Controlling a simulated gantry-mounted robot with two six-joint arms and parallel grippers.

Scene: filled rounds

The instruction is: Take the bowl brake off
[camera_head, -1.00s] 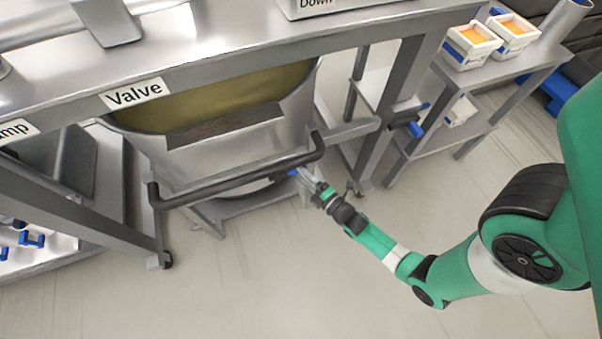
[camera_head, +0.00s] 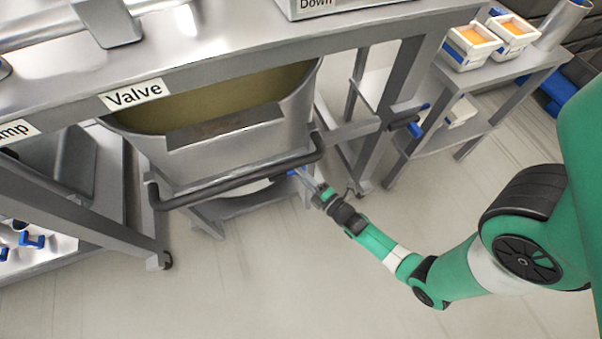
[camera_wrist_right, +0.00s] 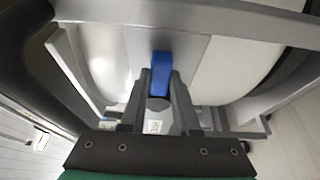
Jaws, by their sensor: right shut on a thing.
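The bowl (camera_head: 225,150) is a large metal tub with yellowish contents, under the metal table, with a dark push handle (camera_head: 240,178) across its front. A small blue lever (camera_head: 293,171), which looks like the bowl brake, shows just below the handle's right part. My right gripper (camera_head: 303,175) reaches it from the lower right. In the right wrist view the blue lever (camera_wrist_right: 162,72) stands between the fingertips of my right gripper (camera_wrist_right: 160,85), which is shut on it. The lever's lower end is hidden by the fingers. My left gripper is not in view.
The metal table (camera_head: 210,60) with a "Valve" label (camera_head: 135,94) overhangs the bowl. A side shelf (camera_head: 490,85) at the right holds white tubs (camera_head: 470,45) with orange contents. A blue-handled part (camera_head: 415,127) sits on the frame nearby. The floor in front is clear.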

